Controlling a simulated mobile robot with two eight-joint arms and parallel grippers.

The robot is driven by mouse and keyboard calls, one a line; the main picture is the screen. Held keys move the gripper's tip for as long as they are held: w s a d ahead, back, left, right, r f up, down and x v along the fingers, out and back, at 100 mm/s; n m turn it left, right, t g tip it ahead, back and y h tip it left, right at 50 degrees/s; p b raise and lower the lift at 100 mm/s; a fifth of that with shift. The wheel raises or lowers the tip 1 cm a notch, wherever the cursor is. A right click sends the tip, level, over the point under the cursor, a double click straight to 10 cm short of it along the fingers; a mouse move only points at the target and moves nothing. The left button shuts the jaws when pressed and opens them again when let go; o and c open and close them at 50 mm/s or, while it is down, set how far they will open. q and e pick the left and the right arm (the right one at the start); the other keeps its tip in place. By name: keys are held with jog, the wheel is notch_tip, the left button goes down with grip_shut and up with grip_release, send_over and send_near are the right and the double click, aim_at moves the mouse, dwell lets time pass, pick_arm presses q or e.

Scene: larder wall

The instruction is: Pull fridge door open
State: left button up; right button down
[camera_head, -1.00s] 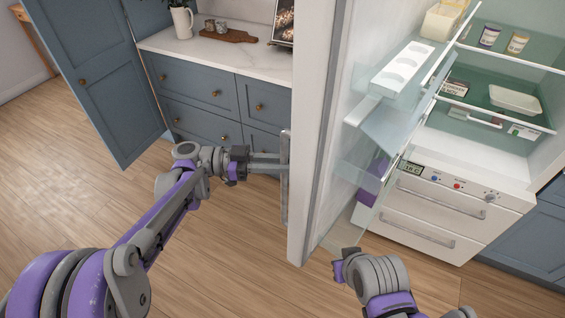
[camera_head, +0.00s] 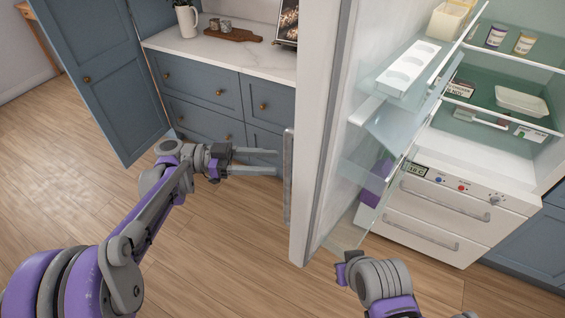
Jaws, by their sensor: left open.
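The fridge door (camera_head: 318,150) stands open, seen nearly edge-on in the middle of the view, with its shelved inner side facing right. Its long grey vertical handle (camera_head: 288,180) is on the door's left face.
Blue drawers (camera_head: 205,95) under a white counter (camera_head: 225,50) are behind my left gripper. An open blue cabinet door (camera_head: 100,85) stands at the left. White drawers (camera_head: 440,215) fill the fridge's lower part. The wooden floor (camera_head: 215,260) is clear.

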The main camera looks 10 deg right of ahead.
pick_arm(q)
jog(key=a, duration=0.3)
jog(key=w+a, duration=0.1)
jog(key=a, duration=0.1)
jog(key=shift+a, duration=0.35)
jog(key=s+f+n+t+y, duration=0.4)
jog(key=s+f+n+y, duration=0.4)
jog(key=s+n, duration=0.25)
jog(key=s+a+f+n+t+y, duration=0.2)
jog(key=s+a+f+n+y, duration=0.2)
jog(key=a, duration=0.3)
jog(key=s+a+f+n+t+y, duration=0.3)
jog(key=s+a+f+n+y, duration=0.2)
jog(key=s+a, duration=0.1)
jog(key=shift+s+a+n+y, duration=0.3)
jog(key=shift+s+a+n, duration=0.05)
jog(key=shift+a, duration=0.05)
